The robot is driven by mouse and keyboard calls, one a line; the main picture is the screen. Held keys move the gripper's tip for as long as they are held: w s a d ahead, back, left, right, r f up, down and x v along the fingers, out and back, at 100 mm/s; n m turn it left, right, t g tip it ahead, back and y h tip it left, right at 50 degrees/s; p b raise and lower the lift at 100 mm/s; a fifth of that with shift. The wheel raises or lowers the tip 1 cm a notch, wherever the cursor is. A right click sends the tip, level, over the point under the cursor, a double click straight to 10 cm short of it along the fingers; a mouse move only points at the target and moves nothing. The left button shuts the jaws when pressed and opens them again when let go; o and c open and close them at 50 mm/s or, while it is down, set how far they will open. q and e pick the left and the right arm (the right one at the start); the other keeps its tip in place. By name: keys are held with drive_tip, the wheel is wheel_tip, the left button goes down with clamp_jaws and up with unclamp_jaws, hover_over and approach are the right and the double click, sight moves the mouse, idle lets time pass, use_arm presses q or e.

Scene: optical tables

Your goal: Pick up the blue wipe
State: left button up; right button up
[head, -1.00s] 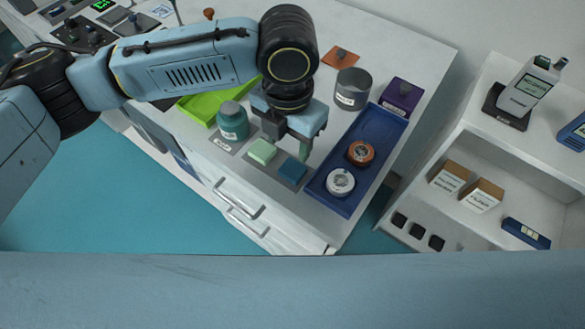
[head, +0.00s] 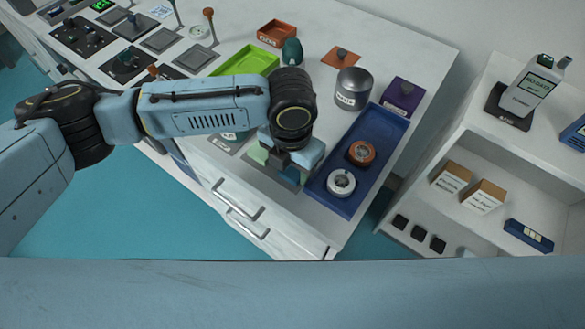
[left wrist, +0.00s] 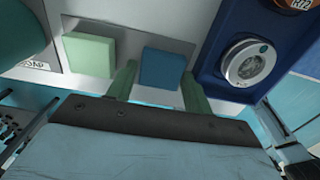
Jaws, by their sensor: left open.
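The blue wipe (left wrist: 162,68) is a small flat block on a grey mat on the white table. In the left wrist view it lies between the two green fingers of my left gripper (left wrist: 159,72), which is open. I cannot tell whether either finger touches it. In the head view the left gripper (head: 287,166) is over the wipes and hides most of the blue one. A pale green wipe (left wrist: 90,54) lies to the left of the blue one, outside the fingers. My right gripper is not in view.
A blue tray (head: 381,136) with a white-topped round item (head: 341,183) and an orange one (head: 361,153) stands close on the right. A grey canister (head: 353,89) and a green tray (head: 245,62) are farther back. A teal jar (left wrist: 18,35) is at the left.

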sight(291, 170)
use_arm(q)
drive_tip(key=c, duration=0.7)
drive_tip(key=shift+r, duration=0.1)
wheel_tip(291, 170, up, 10)
drive_tip(key=shift+p, duration=0.6)
